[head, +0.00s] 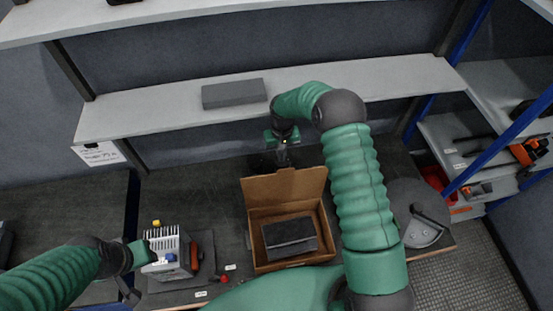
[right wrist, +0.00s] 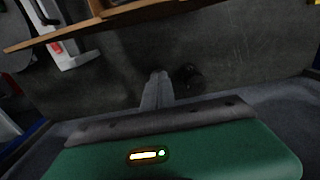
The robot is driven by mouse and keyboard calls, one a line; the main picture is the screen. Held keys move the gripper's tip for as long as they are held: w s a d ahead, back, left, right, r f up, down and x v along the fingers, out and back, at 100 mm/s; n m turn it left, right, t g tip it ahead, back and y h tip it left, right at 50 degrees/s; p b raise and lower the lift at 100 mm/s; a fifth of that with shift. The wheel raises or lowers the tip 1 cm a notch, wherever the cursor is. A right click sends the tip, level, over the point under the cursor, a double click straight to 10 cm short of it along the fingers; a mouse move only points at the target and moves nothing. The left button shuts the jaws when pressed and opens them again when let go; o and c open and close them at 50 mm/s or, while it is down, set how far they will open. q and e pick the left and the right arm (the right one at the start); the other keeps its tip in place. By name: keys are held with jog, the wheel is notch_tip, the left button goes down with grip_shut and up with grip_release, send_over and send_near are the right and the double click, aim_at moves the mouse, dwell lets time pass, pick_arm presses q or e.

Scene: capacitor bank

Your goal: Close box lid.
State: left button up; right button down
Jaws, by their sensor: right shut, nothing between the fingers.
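An open brown cardboard box (head: 263,262) stands on the dark workbench. Its lid (head: 284,187) stands up at the far edge of the box, and a dark block (head: 290,238) lies inside. My right gripper (head: 283,157) is behind the lid, on its far side, pointing down; the lid partly covers its tips. In the right wrist view the right gripper's fingers (right wrist: 157,88) are together and empty. A brown cardboard edge (right wrist: 110,20) runs across the top of that view, apart from the fingers. My left gripper (head: 142,254) is beside a white finned device (head: 170,250); its fingers are unclear.
A grey shelf (head: 180,106) with a grey block (head: 234,93) hangs over the back of the bench. A round grey disc (head: 420,205) lies to the right. A red knob (head: 224,279) is left of the box. A side rack (head: 500,80) stands at the right.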

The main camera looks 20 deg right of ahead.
aim_at(285, 182)
jog(key=shift+d, duration=0.1)
jog(key=shift+s+a+r+p, duration=0.1)
jog(key=shift+s+a+p, duration=0.35)
jog(key=shift+s, duration=0.7)
jog(key=shift+s+a+f+p, duration=0.1)
jog(key=shift+s+a+p, duration=0.35)
jog(key=shift+s, duration=0.75)
jog(key=shift+s+a+r+p, duration=0.1)
jog(key=shift+s+a+p, duration=0.35)
jog(key=shift+s, duration=0.7)
jog(key=shift+s+a, duration=0.15)
jog(key=shift+s, duration=0.7)
jog(key=s+a+p, duration=0.2)
jog(key=s, duration=0.6)
jog(key=shift+s+a, duration=0.2)
jog(key=shift+s, duration=0.15)
